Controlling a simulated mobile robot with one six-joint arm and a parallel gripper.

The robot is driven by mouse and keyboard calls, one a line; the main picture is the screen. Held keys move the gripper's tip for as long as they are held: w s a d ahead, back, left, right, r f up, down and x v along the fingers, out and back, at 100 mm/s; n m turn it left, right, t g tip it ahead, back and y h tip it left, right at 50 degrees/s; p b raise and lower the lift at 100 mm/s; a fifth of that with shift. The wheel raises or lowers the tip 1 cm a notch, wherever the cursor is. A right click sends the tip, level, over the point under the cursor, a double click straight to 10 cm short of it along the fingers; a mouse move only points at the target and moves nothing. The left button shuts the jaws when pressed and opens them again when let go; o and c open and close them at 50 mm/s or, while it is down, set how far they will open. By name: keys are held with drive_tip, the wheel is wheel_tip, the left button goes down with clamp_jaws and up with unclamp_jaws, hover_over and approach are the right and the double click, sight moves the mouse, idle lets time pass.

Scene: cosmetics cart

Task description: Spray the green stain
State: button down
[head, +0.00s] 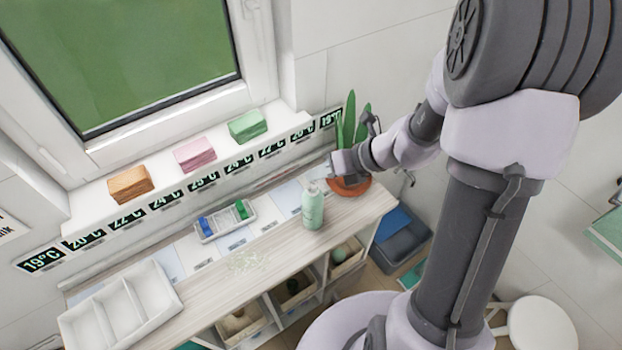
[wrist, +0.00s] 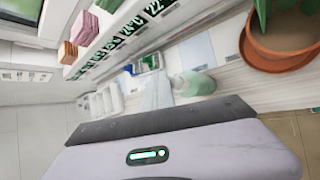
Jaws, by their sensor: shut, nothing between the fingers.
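A pale green spray bottle (head: 312,208) stands upright on the wooden top of the cart (head: 285,240). It also shows in the wrist view (wrist: 198,84). A faint, pale green speckled stain (head: 247,261) lies on the top, left of the bottle. My gripper (head: 337,168) is above the right part of the top, behind and slightly right of the bottle and close to the plant. It is shut and empty, apart from the bottle. The wrist view shows only my gripper's body clearly along the bottom; its fingertips are not clear there.
A plant in a terracotta pot (head: 349,186) stands at the right end, partly hidden by my arm. A small tray (head: 225,222) with blue and green items is behind the stain. A white divided tray (head: 120,308) is at the left. Colored blocks (head: 195,152) sit on the ledge.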

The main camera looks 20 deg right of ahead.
sight(317, 182)
drive_tip(key=shift+f, duration=0.15)
drive_tip(key=shift+r+p, duration=0.5)
drive_tip(key=shift+r, duration=0.2)
wheel_tip(317, 182, up, 6)
drive_tip(key=p, duration=0.5)
drive_tip(key=shift+p, duration=0.4)
